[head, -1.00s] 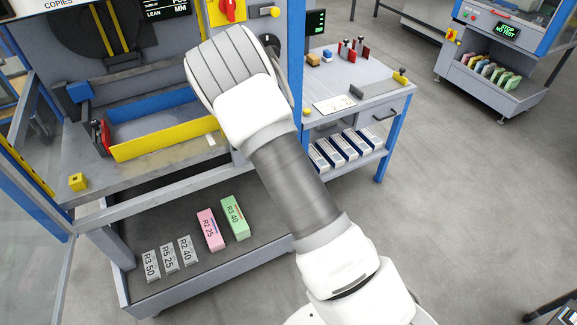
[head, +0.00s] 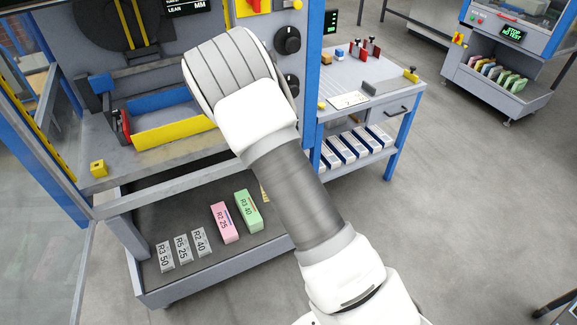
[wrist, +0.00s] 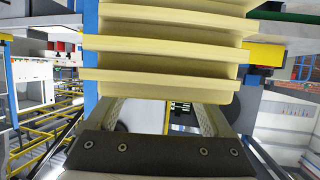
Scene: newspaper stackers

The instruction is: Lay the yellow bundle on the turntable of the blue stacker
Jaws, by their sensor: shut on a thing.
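The yellow bundle (wrist: 165,45) fills the upper middle of the wrist view, showing stacked pale-yellow layers with folded edges. My gripper (wrist: 163,106) is shut on it, with a finger at each side below. In the head view, my white and grey arm hides both gripper and bundle. The blue stacker (head: 310,60) stands at left with blue posts. In its bay is a grey surface (head: 155,114), apparently the turntable, edged by a blue wall (head: 160,101), a yellow wall (head: 175,132) and a red end piece (head: 124,126). I cannot tell the bundle's height above it.
A pink bundle (head: 223,222) and a green bundle (head: 248,211) lie on the lower shelf (head: 185,275) beside several grey labelled blocks. A side table (head: 375,92) with small tools stands to the right. Another machine (head: 510,60) is at the back right. Grey floor is open at right.

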